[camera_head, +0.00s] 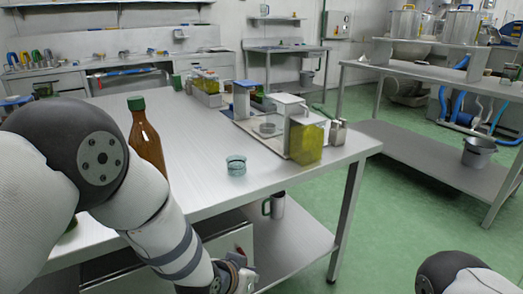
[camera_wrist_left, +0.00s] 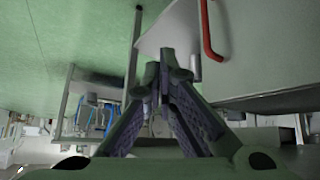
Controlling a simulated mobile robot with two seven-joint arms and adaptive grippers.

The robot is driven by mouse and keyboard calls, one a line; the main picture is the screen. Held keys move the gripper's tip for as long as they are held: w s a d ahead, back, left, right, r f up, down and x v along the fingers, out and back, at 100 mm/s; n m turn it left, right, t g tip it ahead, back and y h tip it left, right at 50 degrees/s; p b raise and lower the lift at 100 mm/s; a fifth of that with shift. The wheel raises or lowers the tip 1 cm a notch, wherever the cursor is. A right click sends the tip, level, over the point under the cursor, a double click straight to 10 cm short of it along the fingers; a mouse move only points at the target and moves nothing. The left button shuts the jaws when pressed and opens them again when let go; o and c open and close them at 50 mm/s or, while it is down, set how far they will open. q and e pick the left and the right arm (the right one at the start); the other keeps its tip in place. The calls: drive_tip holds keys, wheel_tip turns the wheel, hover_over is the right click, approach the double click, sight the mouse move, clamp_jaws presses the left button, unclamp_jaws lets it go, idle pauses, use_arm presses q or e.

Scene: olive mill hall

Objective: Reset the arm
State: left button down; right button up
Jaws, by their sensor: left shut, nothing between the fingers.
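My left arm comes in from the left of the head view and reaches down in front of the steel table (camera_head: 190,190). My left gripper (camera_head: 240,277) is at the bottom edge of that view, below the tabletop's front side and partly cut off. In the left wrist view my left gripper (camera_wrist_left: 164,68) has its fingertips together, with nothing seen between them. A dark joint of my right arm shows at the bottom right of the head view; the right gripper is out of view.
On the table stand a brown bottle (camera_head: 147,140), a glass dish (camera_head: 236,166) and a tray (camera_head: 270,132) beside a yellow-green container (camera_head: 306,142). A metal mug (camera_head: 275,205) is on the lower shelf (camera_head: 290,245). A red handle (camera_wrist_left: 207,32) shows in the left wrist view. Green floor lies right.

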use_arm(q)
drive_tip(key=s+a+f+n+g+y+p, duration=0.1)
drive_tip(key=s+a+f+g, duration=0.2)
drive_tip(key=s, duration=0.4)
drive_tip(key=s+a+f+n+y+p, duration=0.1)
drive_tip(key=s+a+f, duration=0.1)
drive_tip(key=s+a, duration=0.4)
drive_tip(key=s+a+r+n+g+p, duration=0.1)
drive_tip(key=s+a+g, duration=0.1)
drive_tip(key=s, duration=0.9)
drive_tip(key=s+a+r+n+g+y+p, duration=0.1)
drive_tip(key=s+a, duration=0.4)
drive_tip(key=s, duration=0.6)
drive_tip(key=s+a+r+n+g+y+p, duration=0.1)
drive_tip(key=s+a+g, duration=0.2)
drive_tip(key=s, duration=0.8)
drive_tip(key=shift+a+p, duration=0.4)
drive_tip(key=shift+a, duration=0.15)
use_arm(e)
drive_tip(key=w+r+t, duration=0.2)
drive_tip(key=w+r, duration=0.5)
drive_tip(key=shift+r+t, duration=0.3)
